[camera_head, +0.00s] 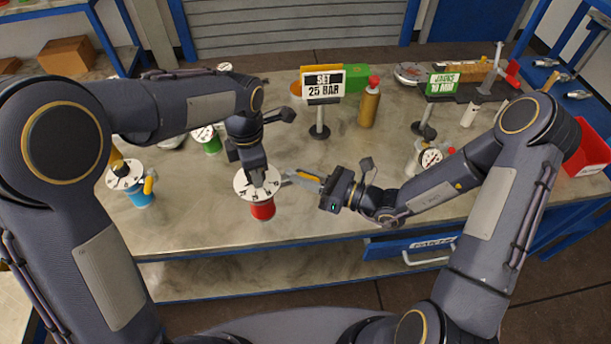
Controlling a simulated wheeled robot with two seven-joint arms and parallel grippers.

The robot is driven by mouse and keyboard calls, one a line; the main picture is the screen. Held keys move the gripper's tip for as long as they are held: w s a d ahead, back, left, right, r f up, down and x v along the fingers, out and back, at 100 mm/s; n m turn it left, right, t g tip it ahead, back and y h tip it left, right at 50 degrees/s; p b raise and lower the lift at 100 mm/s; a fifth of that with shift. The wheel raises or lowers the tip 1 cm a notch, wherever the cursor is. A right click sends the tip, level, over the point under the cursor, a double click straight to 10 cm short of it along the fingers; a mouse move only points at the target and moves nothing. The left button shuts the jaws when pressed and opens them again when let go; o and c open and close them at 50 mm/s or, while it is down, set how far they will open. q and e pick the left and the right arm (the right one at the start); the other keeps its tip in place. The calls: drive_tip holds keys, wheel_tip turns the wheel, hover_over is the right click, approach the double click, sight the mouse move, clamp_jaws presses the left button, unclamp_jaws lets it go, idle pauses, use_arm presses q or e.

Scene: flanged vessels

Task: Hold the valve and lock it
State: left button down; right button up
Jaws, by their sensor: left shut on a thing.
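A red vessel (262,211) with a white, marked round dial (243,190) on top stands near the table's front edge. My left gripper (258,181) comes down over it from above and is shut on the valve at the dial's centre, which the fingers mostly hide. My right gripper (296,178) lies level just right of the dial, its fingers pointing left at the dial's edge. I cannot tell whether those fingers are apart or shut, or whether they touch the dial. A sign (323,84) behind reads "SET 25 BAR".
A blue vessel (141,199) with a dial and yellow handle stands at the left, a green one (212,146) further back. A brown bottle (369,108) with a red top and a green sign (443,84) stand behind. Bare table (330,222) lies in front of my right gripper.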

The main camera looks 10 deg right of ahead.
clamp_jaws()
drive_tip(key=shift+s+a+r+m+t+h, duration=0.1)
drive_tip(key=shift+s+a+m+t+h, duration=0.2)
drive_tip(key=shift+m+t+h, duration=0.75)
drive_tip(key=shift+s+a+f+m+t+h, duration=0.1)
drive_tip(key=shift+s+a+m+t+h, duration=0.15)
drive_tip(key=shift+m+t+h, duration=0.8)
drive_tip(key=shift+s+a+r+m+t+h, duration=0.1)
drive_tip(key=shift+s+a+m+t+h, duration=0.15)
drive_tip(key=shift+m+t+h, duration=0.8)
drive_tip(key=shift+t+h, duration=0.25)
drive_tip(key=o, duration=0.6)
unclamp_jaws()
